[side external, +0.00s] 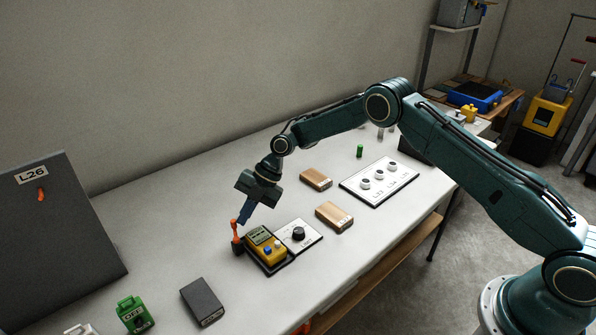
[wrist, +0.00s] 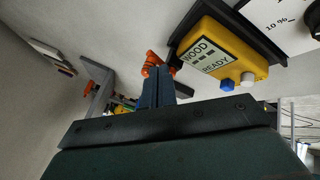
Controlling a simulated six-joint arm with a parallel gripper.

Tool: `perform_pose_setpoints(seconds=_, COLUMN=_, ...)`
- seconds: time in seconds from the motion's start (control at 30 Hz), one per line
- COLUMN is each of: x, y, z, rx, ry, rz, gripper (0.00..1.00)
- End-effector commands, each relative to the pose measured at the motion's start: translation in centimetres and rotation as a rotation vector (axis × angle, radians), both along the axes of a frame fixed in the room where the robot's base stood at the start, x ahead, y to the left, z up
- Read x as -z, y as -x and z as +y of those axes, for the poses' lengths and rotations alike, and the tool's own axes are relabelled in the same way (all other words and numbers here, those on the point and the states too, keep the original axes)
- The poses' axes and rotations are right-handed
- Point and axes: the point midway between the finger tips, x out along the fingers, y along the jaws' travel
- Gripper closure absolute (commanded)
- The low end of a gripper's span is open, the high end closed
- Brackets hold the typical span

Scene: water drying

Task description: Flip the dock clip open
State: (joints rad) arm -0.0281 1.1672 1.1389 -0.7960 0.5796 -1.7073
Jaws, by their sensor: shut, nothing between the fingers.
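The orange dock clip (side external: 236,232) stands roughly upright at the left end of the black dock (side external: 284,265); its orange part also shows in the wrist view (wrist: 151,60). A yellow meter (side external: 272,251) sits in the dock, and its screen reads "WOOD" and "READY" in the wrist view (wrist: 243,62). My gripper (side external: 243,218) has blue fingers pointing down, shut and empty, at the top of the clip. In the wrist view the fingertips (wrist: 157,72) overlap the clip's lower part; I cannot tell whether they touch it.
A white dial plate (side external: 313,241) lies right of the dock. Two wooden blocks (side external: 334,216) and a three-knob panel (side external: 379,194) lie farther right. A black box (side external: 202,302), a green device (side external: 134,313) and a grey L26 board (side external: 70,215) are left. Table behind the dock is clear.

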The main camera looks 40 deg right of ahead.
Motion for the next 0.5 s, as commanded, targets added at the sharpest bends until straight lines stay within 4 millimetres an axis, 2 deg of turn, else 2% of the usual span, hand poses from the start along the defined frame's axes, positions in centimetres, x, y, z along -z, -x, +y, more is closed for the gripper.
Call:
perform_pose_setpoints(seconds=0.33, x=0.11, y=-0.7, z=0.36, rx=-0.148, ry=0.001, rz=-0.001, gripper=1.0)
perform_pose_setpoints(seconds=0.5, x=0.0, y=-0.65, z=0.38, rx=-0.143, ry=0.001, rz=0.001, gripper=1.0)
